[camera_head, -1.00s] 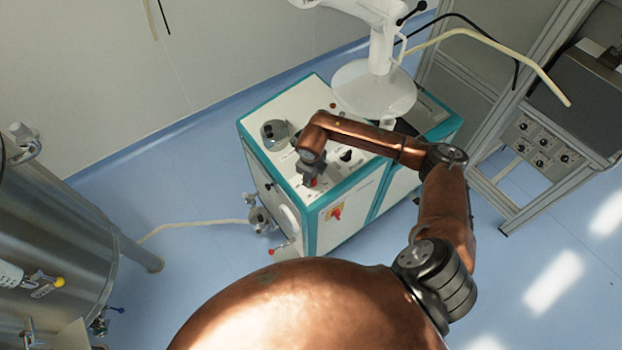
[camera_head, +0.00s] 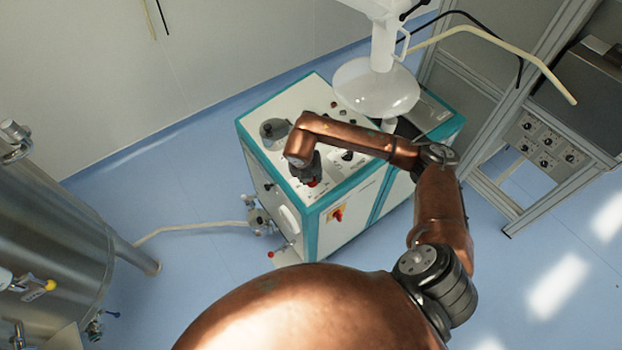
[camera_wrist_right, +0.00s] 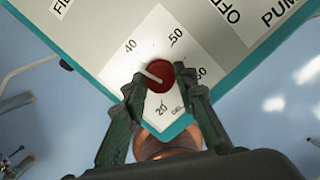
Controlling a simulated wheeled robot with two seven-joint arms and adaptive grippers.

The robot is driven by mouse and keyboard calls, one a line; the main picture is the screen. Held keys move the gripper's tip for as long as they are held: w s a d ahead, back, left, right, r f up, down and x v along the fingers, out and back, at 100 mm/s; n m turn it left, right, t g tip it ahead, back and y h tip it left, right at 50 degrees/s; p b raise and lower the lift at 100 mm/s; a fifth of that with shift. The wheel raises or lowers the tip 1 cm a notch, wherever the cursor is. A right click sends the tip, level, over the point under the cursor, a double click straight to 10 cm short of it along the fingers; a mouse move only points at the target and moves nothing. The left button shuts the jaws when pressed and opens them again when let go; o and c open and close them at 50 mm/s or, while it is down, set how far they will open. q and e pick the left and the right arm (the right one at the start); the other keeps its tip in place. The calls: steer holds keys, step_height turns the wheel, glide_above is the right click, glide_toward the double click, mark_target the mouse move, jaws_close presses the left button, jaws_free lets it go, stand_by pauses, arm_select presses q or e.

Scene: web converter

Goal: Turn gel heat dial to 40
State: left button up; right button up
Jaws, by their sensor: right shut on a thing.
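The red gel heat dial (camera_wrist_right: 160,77) is on the white label plate (camera_wrist_right: 153,48) at a corner of the machine top in the right wrist view. Its white pointer points left and slightly up, just below the printed 40. The marks 20, 50 and 60 also show; the 30 does not. My right gripper (camera_wrist_right: 161,84) has its dark green fingers on both sides of the dial, shut on it. In the head view this gripper (camera_head: 308,172) points down at the near-left corner of the machine (camera_head: 345,190). My left gripper is not in view.
A steel tank (camera_head: 50,235) is at the left and a metal rack (camera_head: 500,170) at the right.

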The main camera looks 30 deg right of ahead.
steer(key=shift+w+m, duration=0.1)
steer(key=shift+m, duration=1.1)
steer(key=o, duration=1.2)
steer(key=shift+c, duration=0.2)
steer(key=v, duration=1.2)
steer(key=shift+a, duration=0.25)
steer(key=shift+w, duration=0.1)
